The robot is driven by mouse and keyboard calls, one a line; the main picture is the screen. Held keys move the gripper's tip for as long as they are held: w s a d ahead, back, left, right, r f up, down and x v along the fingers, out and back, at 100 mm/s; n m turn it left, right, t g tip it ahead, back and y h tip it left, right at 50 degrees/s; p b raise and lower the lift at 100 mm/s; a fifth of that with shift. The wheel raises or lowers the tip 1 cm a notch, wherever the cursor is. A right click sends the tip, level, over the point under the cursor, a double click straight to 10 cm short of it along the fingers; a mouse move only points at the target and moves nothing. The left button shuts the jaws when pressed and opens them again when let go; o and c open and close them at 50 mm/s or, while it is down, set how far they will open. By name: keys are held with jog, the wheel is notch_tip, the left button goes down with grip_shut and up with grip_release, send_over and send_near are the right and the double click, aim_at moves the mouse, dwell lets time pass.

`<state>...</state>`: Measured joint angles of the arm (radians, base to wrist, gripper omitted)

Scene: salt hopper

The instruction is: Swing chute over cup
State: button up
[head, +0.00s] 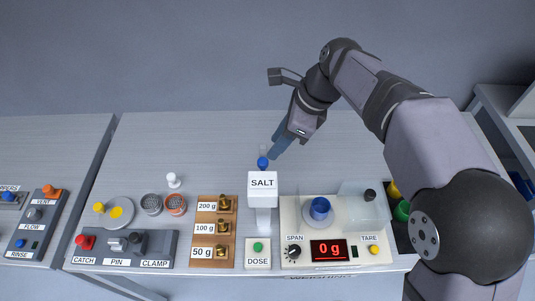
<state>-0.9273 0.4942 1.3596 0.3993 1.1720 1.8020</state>
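The white salt hopper (263,183), labelled SALT, stands at the middle of the bench. A blue knob (263,162) shows at its top back edge. A pale narrow part (264,220) below the hopper looks like the chute, but its outlet is hard to make out. A blue cup (320,207) stands on the scale's round pan, right of the hopper. The scale display (329,250) reads 0 g. My gripper (276,149) points down just behind and right of the blue knob. Its blue fingers look close to the knob; contact and the finger gap are unclear.
A clear cover (364,210) stands on the scale's right side. A wooden weight rack (214,232) and a DOSE button (258,246) are near the front. A CATCH/PIN/CLAMP panel (122,249) lies left. The bench behind the hopper's left side is mostly clear.

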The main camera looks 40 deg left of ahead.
aim_at(264, 161)
jog(key=shift+p+x, duration=1.05)
jog(key=shift+x, duration=2.6)
jog(key=shift+d, duration=0.1)
jog(key=shift+c, duration=0.4)
